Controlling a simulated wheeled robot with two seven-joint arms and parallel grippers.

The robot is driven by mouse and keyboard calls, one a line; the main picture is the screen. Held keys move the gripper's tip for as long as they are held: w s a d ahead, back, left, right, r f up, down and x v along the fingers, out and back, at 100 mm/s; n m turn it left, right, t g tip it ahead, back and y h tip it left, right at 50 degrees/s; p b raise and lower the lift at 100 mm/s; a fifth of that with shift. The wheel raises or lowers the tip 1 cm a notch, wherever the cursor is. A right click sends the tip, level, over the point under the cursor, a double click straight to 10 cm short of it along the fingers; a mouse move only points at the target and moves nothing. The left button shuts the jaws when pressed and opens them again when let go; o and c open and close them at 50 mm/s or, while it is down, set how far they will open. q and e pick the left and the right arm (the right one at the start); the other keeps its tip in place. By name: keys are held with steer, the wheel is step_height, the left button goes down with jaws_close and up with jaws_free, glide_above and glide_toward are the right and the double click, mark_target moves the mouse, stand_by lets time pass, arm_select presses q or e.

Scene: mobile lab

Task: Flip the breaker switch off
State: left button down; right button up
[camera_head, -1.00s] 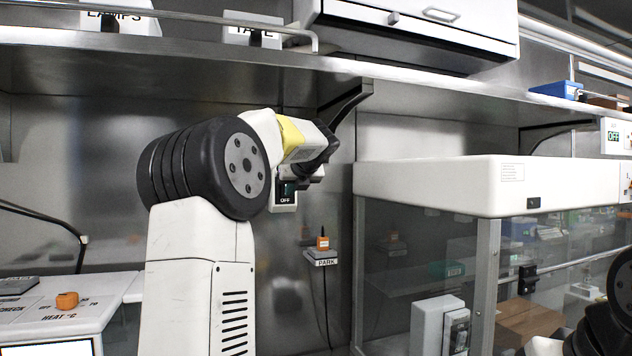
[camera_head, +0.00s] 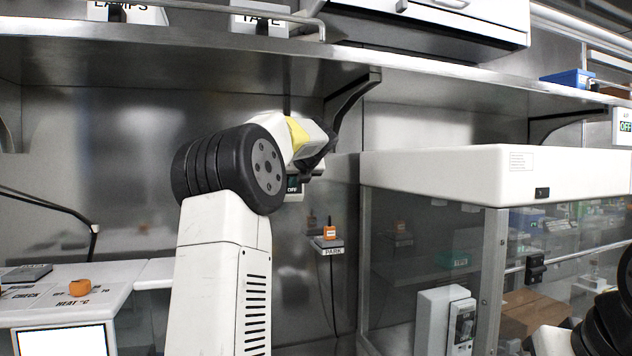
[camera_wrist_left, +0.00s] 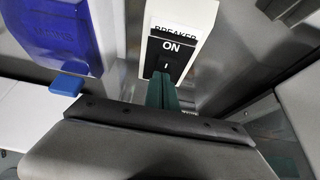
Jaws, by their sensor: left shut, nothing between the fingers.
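The breaker (camera_wrist_left: 178,48) is a white box with a black panel in the left wrist view. The panel reads "ON" above a short white mark, and its lower part is hidden behind my fingers. In the head view the breaker (camera_head: 293,194) shows only its "OFF" end, on the back wall behind my left arm. My left gripper (camera_wrist_left: 162,92) has dark green fingers, shut and empty, in front of the panel's lower part. I cannot tell whether they touch it. In the head view the left gripper (camera_head: 318,158) is dark and partly hidden by its own wrist.
A blue box (camera_wrist_left: 55,32) with a blue tab is left of the breaker. A small orange item (camera_head: 329,231) sits on the "PARK" ledge (camera_head: 328,250). A steel shelf (camera_head: 200,62) runs above. A glass-sided cabinet (camera_head: 440,170) stands to the right.

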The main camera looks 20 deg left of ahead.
arm_select(q)
steer(key=shift+a+r, duration=0.1)
steer(key=shift+r, duration=0.05)
steer(key=shift+w+a+r, duration=0.1)
steer(key=shift+r, duration=0.75)
steer(key=f+v, duration=0.1)
steer(key=v, duration=1.3)
steer(key=shift+d, duration=0.3)
steer(key=shift+f, duration=0.15)
